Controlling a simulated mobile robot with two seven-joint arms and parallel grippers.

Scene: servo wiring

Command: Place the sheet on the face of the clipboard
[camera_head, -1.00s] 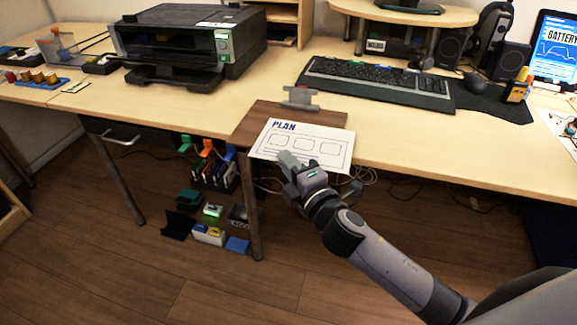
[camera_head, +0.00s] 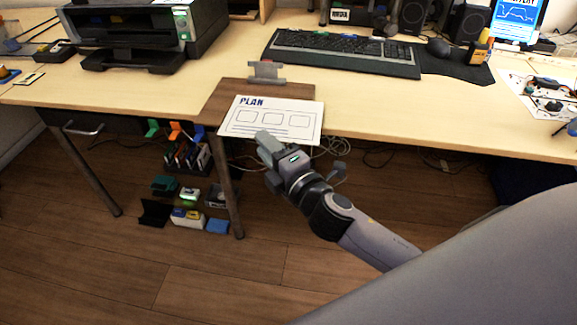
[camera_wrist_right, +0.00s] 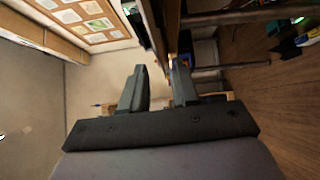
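The white sheet (camera_head: 272,123), headed "PLAN", overlaps the lower right of the brown clipboard (camera_head: 228,93). The clipboard's left strip and top band stay bare, and its metal clip (camera_head: 265,71) stands at the far edge. The sheet covers the clipboard's near edge and reaches slightly past its right side; I cannot tell whether it lies flat on it. My right gripper (camera_head: 264,139) is at the sheet's near edge, its tip overlapping that edge in the picture. In the right wrist view its fingers (camera_wrist_right: 160,90) are apart with nothing visible between them. My left gripper is not in view.
A keyboard (camera_head: 345,52) lies behind and right of the clipboard, and a printer (camera_head: 140,30) stands at the back left. Bins (camera_head: 187,218) and a desk leg (camera_head: 229,190) are below.

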